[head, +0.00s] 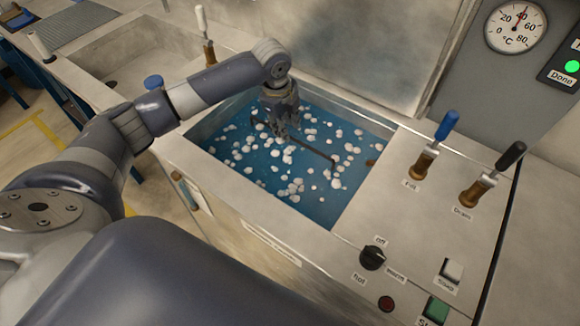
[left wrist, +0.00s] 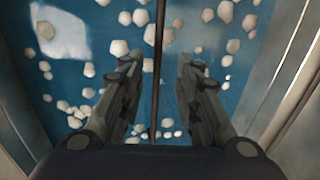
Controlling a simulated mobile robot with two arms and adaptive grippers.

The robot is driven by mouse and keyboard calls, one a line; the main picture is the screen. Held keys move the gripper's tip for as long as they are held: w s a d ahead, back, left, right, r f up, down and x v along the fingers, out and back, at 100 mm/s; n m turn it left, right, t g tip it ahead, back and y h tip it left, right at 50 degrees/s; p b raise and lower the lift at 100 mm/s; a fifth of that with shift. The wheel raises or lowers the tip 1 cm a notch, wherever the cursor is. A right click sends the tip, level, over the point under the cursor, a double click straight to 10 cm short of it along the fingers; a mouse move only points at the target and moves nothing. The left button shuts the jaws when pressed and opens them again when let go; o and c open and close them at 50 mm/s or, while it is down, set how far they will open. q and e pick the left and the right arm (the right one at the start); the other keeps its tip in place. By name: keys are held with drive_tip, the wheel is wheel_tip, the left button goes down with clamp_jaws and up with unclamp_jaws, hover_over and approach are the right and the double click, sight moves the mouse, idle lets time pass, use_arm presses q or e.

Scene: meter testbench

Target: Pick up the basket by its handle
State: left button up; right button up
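The basket's handle shows as a thin dark bar (head: 318,152) across the blue bath in the head view. In the left wrist view the bar (left wrist: 158,42) runs upright in the picture between my two fingers. The basket's body cannot be made out among the white pieces and blue water. My left gripper (head: 287,130) points down into the bath at the bar's far left part. Its fingers (left wrist: 160,70) are apart, one on each side of the bar; I see no contact. My right gripper is in neither view.
The bath's metal rim (head: 290,218) surrounds the blue water (head: 250,160) with many white floating pieces. Fill lever (head: 440,135) and drain lever (head: 497,165) stand at the right. A black knob (head: 372,257) and a green button (head: 436,310) sit in front.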

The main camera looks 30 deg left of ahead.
use_arm(q)
drive_tip(key=f, duration=0.3)
drive_tip(key=f+p, duration=0.1)
drive_tip(key=f, duration=0.1)
drive_tip(key=shift+w+a, duration=0.15)
drive_tip(key=shift+w, duration=0.2)
clamp_jaws()
drive_tip(key=shift+r, duration=0.15)
